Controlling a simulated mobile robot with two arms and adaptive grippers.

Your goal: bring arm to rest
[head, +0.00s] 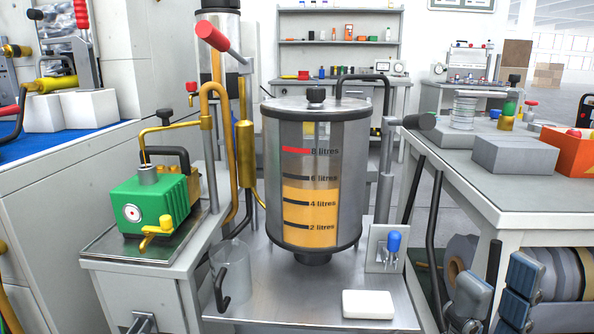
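My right gripper (496,285) shows at the lower right edge, beside and below the front of the right-hand workbench. Its dark fingers with blue-grey pads stand apart, and I see nothing held between them. Part of it is cut off by the bottom of the picture. My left gripper is not in view.
A steel tank (352,190) with litre marks stands over a metal bench (290,312). A white block (368,304), a clear jug (232,264) and a blue-handled valve (393,242) are near it. A green pump (150,205) is left; the workbench (541,190) is right.

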